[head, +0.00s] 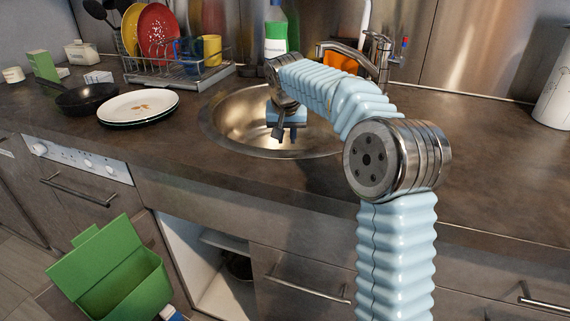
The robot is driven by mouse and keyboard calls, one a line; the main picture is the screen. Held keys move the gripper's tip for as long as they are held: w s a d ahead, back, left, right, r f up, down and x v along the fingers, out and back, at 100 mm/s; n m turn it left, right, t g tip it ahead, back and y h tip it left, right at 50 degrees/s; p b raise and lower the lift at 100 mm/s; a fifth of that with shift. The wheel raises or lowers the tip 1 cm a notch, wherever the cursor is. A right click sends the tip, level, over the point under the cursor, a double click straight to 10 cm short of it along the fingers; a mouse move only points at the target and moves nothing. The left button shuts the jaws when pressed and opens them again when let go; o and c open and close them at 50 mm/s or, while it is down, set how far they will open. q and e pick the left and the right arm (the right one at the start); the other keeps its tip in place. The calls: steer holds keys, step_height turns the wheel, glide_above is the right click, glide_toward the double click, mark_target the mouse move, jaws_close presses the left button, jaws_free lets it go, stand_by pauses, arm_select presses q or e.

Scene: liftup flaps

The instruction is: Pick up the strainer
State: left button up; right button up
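I cannot pick out the strainer for certain. Several dark long-handled utensils (97,10) stand at the top left behind the dish rack, partly cut off by the picture edge, and I cannot tell whether one is the strainer. My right gripper (285,134) hangs over the round metal sink (235,127), pointing down. Its two dark fingers look apart, with nothing seen between them. My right arm hides part of the sink. My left gripper is not in view.
A dish rack (180,77) holds red and yellow plates and mugs. A black pan (86,97) and stacked white plates (138,107) stand left of the sink. The faucet (380,60) rises behind it. The right counter is mostly clear. A green bin (115,275) hangs at the lower left beside an open cabinet.

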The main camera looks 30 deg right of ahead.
steer(key=x, duration=0.6)
steer(key=shift+s+f, duration=0.3)
steer(key=shift+f, duration=0.15)
steer(key=shift+w+f, duration=0.2)
steer(key=shift+f, duration=0.25)
jaws_close()
